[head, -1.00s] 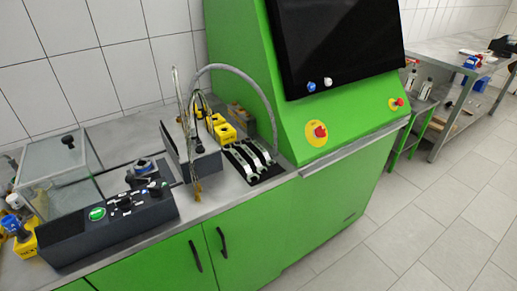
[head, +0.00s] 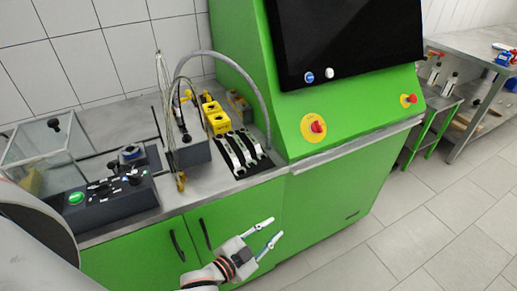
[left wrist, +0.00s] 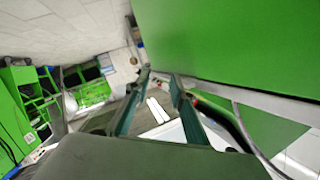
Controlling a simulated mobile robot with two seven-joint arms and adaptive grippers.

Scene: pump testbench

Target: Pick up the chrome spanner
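Three silvery spanners lie side by side on a black mat (head: 254,171) on the worktop: a left one (head: 231,155), a middle one (head: 243,151) and a right one (head: 256,147). All look metallic, and I cannot tell which one is meant by chrome. My left gripper (head: 274,228) is open and empty, in front of the green cabinet and below the worktop edge in the picture, apart from the spanners. Its two spread fingers also show in the left wrist view (left wrist: 160,78), with no spanner clearly between them. My right gripper is not in view.
A grey hose (head: 262,90) arches behind the spanners. A black control box (head: 108,201) is farther left. The green console (head: 345,135) rises to the right.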

